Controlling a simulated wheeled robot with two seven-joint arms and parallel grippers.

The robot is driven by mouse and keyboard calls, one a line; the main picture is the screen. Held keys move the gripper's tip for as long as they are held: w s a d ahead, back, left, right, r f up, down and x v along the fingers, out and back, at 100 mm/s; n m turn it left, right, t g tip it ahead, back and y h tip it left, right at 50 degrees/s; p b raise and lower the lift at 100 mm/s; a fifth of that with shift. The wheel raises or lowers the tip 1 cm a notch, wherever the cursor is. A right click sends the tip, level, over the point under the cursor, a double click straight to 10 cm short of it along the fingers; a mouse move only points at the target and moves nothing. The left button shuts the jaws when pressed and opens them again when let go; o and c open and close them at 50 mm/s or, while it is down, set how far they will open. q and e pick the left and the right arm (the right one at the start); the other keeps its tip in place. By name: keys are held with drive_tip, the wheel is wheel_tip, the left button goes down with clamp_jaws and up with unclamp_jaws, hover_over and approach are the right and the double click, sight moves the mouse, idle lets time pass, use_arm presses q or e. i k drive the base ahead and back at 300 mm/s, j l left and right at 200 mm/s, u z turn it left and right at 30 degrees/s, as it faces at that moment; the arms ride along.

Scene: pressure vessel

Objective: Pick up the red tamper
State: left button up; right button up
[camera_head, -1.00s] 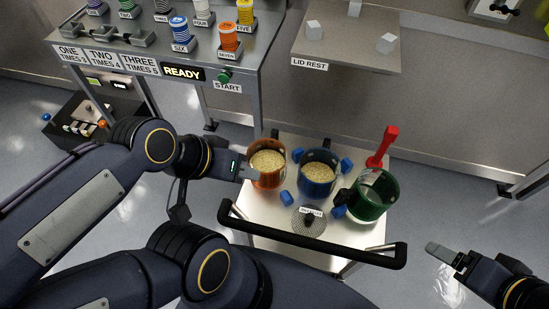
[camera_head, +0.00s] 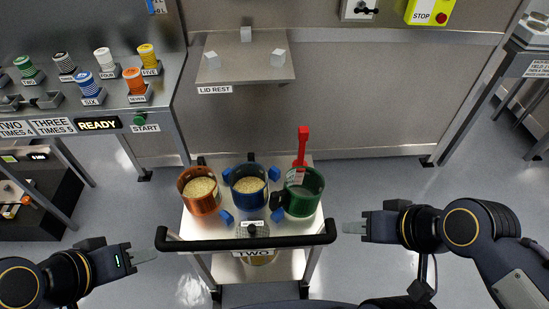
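The red tamper (camera_head: 302,144) stands upright at the back right of the cart, its flat-topped handle rising behind or inside the rim of the green pot (camera_head: 305,201); its lower end is hidden. My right gripper (camera_head: 348,227) is to the right of the cart, pointing left, apart from the tamper and the green pot. Its fingers show edge-on, so the gap between them cannot be judged. My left gripper (camera_head: 146,256) is low at the left, left of the cart handle and far from the tamper. Its finger gap is also unclear.
A copper pot (camera_head: 202,205) and a blue pot (camera_head: 247,199), both with grainy contents, stand on the cart (camera_head: 232,229). The cart's black handle (camera_head: 245,243) runs along its near side. The lid rest shelf (camera_head: 240,70) and a spool bench (camera_head: 112,110) are behind.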

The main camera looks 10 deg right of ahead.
sight(303, 132)
drive_tip(key=l+u, duration=0.15)
drive_tip(key=u, duration=0.3)
drive_tip(key=k+l+u, duration=0.1)
drive_tip(key=u, duration=0.3)
drive_tip(key=k+u, duration=0.15)
drive_tip(key=u, duration=0.3)
drive_tip(key=k+l+u, duration=0.1)
drive_tip(key=u, duration=0.35)
drive_tip(key=k+u, duration=0.15)
drive_tip(key=u, duration=0.3)
drive_tip(key=k+u, duration=0.1)
drive_tip(key=u, duration=0.3)
drive_tip(key=k+l+u, duration=0.1)
drive_tip(key=u, duration=0.3)
drive_tip(key=k+u, duration=0.5)
drive_tip(key=u, duration=0.25)
drive_tip(key=k+l+z, duration=0.25)
drive_tip(key=k+l, duration=0.15)
drive_tip(key=k+l+z, duration=0.3)
drive_tip(key=l, duration=0.2)
drive_tip(key=l+z, duration=0.25)
drive_tip(key=l, duration=0.3)
drive_tip(key=k+l+z, duration=0.1)
drive_tip(key=l+z, duration=0.15)
drive_tip(key=l, duration=0.3)
